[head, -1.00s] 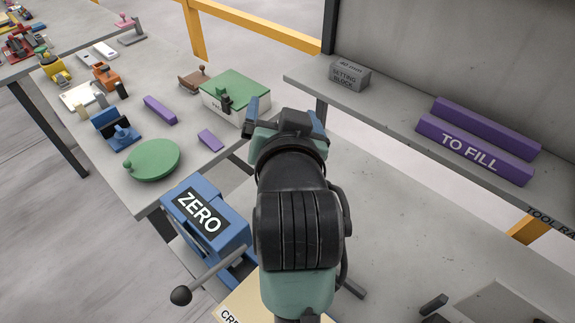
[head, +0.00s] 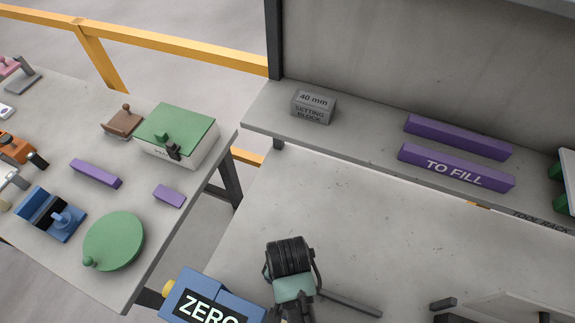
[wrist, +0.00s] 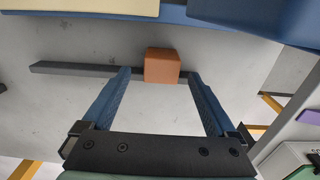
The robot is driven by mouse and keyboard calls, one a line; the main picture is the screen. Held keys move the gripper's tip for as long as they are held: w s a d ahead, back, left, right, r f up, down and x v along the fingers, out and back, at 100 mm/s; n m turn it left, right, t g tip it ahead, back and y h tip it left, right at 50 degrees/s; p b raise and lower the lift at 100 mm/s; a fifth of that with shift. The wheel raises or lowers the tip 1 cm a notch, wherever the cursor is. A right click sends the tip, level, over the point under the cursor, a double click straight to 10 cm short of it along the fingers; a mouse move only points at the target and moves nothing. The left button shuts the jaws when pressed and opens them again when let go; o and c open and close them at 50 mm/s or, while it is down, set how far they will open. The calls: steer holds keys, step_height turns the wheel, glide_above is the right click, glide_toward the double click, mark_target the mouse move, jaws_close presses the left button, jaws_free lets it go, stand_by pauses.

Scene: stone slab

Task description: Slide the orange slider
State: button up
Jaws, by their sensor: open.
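In the wrist view, the orange slider (wrist: 162,66) is a small block on a long dark grey rail (wrist: 75,69). It sits near the rail's right part, between the tips of my gripper (wrist: 160,74). My gripper's two blue fingers are spread wide, one on each side of the block, with a gap showing around it. I cannot tell how deep the fingertips reach beside it. In the head view, part of the rail (head: 350,303) shows right of my arm. The slider and my gripper are hidden there.
A blue ZERO block (head: 215,300) stands left of my arm. A grey setting block (head: 313,106) and purple bars (head: 456,167) lie on the back shelf. The left table holds a green-lidded box (head: 178,140) and a green disc (head: 114,241). The slab's middle is clear.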

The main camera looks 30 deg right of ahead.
steer(key=shift+w+f, duration=0.15)
steer(key=shift+f, duration=2.1)
jaws_close()
steer(key=shift+r, duration=0.1)
